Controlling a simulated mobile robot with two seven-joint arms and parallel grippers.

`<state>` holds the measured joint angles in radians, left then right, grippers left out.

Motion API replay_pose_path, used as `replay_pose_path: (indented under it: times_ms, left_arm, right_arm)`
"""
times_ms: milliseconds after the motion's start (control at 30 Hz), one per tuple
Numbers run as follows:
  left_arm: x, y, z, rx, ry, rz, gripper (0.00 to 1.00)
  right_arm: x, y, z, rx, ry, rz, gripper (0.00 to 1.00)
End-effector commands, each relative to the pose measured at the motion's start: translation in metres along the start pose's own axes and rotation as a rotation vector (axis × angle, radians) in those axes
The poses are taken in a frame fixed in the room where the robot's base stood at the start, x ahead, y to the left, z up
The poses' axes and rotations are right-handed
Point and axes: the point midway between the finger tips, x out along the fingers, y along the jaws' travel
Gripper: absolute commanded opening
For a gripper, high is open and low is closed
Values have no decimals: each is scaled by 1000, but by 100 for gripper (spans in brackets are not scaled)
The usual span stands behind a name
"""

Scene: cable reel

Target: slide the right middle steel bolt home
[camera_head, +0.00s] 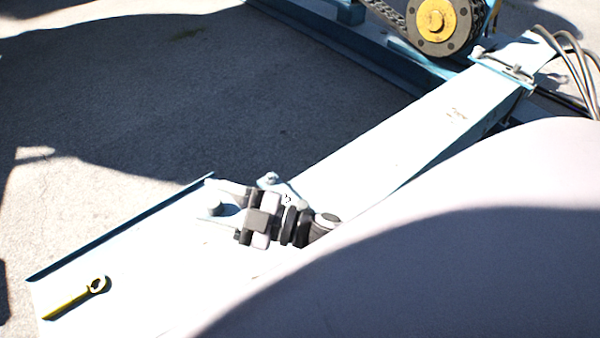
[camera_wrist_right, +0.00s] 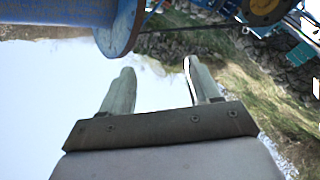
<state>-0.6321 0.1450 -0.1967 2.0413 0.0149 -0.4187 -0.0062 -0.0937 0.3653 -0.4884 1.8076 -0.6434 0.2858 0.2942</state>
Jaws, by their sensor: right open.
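My right gripper (camera_head: 207,202) is open over the pale steel plate (camera_head: 130,255) in the head view, its fingers pointing left. A short round bolt-like stub (camera_head: 215,209) shows between or just under the fingers; I cannot tell whether they touch it. Another bolt-like piece (camera_head: 268,180) stands just above the gripper at the plate's upper edge. I cannot tell which is the right middle bolt or how far it is in. In the right wrist view the gripper (camera_wrist_right: 158,66) has two parted fingers with nothing clearly between them. My left gripper is not in view.
A wrench with a yellow handle (camera_head: 68,302) lies on the plate at lower left. Cables (camera_head: 572,60) hang at upper right. A blue flanged cylinder (camera_wrist_right: 120,32) is near the fingers in the wrist view.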

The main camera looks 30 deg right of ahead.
Motion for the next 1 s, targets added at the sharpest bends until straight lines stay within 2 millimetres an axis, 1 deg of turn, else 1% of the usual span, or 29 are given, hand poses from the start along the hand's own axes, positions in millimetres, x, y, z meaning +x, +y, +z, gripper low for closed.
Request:
replay_pose_path:
  times_ms: [33,100,167,233,267,333,367,400,433,467,500,567,600,667,700,800,833,900,1000]
  left_arm:
    - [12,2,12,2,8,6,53]
    - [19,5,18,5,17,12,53]
    - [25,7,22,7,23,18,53]
    - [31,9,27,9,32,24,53]
    - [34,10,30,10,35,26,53]
    - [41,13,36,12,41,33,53]
    - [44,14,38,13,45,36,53]
    - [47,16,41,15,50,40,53]
    - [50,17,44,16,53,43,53]
    - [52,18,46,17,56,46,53]
    - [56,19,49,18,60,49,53]
    - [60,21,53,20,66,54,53]
    - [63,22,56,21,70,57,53]
    - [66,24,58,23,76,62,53]
    - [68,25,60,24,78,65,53]
    - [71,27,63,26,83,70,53]
    - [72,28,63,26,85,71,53]
    - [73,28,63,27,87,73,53]
    - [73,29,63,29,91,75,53]
  right_arm:
    - [9,-14,2,-97,95,-80,62]
    - [16,-33,-3,-221,214,-210,62]
    - [16,-50,0,-325,297,-337,62]
    - [11,-70,12,-447,367,-498,62]
    - [8,-77,20,-498,388,-572,62]
    - [-4,-90,46,-614,412,-750,62]
    - [-11,-93,60,-663,412,-829,62]
    - [-20,-95,80,-725,400,-936,62]
    - [-27,-94,96,-771,383,-1017,62]
    - [-36,-91,113,-813,357,-1097,62]
    - [-47,-84,135,-867,314,-1201,62]
    - [-64,-67,168,-936,227,-1348,62]
    - [-75,-53,187,-974,160,-1437,62]
    - [-92,-30,212,-1019,52,-1551,62]
    - [-102,-14,225,-1041,-20,-1614,62]
    - [-122,21,246,-1074,-179,-1730,62]
    - [-127,29,250,-1079,-217,-1754,62]
    - [-135,44,256,-1087,-285,-1793,62]
    - [-142,52,262,-1089,-333,-1821,62]
